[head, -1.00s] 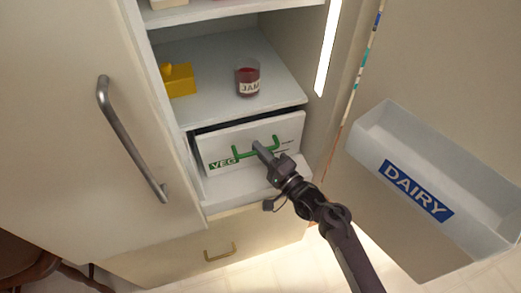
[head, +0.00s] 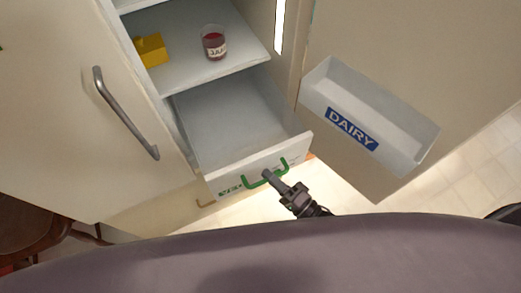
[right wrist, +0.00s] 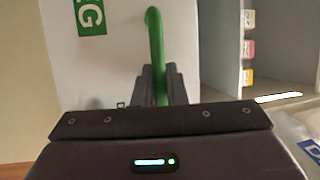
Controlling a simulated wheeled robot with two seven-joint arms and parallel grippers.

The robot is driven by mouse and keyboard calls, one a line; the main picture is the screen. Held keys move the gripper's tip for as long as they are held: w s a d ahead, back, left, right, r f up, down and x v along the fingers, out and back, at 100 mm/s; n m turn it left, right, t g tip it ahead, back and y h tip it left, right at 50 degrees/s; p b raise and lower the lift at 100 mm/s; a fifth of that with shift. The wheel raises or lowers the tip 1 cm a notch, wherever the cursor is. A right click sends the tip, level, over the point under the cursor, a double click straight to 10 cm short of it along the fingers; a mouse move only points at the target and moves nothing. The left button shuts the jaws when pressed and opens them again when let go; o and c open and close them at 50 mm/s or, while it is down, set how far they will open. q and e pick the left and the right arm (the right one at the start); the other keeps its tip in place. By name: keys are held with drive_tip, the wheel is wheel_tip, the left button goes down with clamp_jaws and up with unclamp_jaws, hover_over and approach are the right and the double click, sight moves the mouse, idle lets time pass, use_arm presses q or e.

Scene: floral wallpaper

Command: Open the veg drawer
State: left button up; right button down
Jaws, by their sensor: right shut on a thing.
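The white veg drawer (head: 262,168) is pulled well out of the fridge in the head view, and its inside looks empty. Its front carries a green VEG label (head: 229,191) and a green handle (head: 284,166). My right gripper (head: 270,177) is shut on the handle. In the right wrist view the green handle (right wrist: 155,50) stands between the two dark fingers (right wrist: 155,85), with part of the green label (right wrist: 90,16) at upper left. My left gripper is not in view.
A jam jar (head: 214,42) and a yellow block-like item (head: 151,50) stand on the shelf above. The open fridge door with the dairy bin (head: 405,145) is at right. A closed door with a grey handle (head: 125,112) is at left.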

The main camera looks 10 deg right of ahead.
drive_tip(key=s, duration=0.1)
drive_tip(key=s+d, duration=0.1)
drive_tip(key=s, duration=0.1)
drive_tip(key=shift+p, duration=0.3)
drive_tip(key=c, duration=1.5)
unclamp_jaws()
drive_tip(key=b+v, duration=0.2)
drive_tip(key=v, duration=0.6)
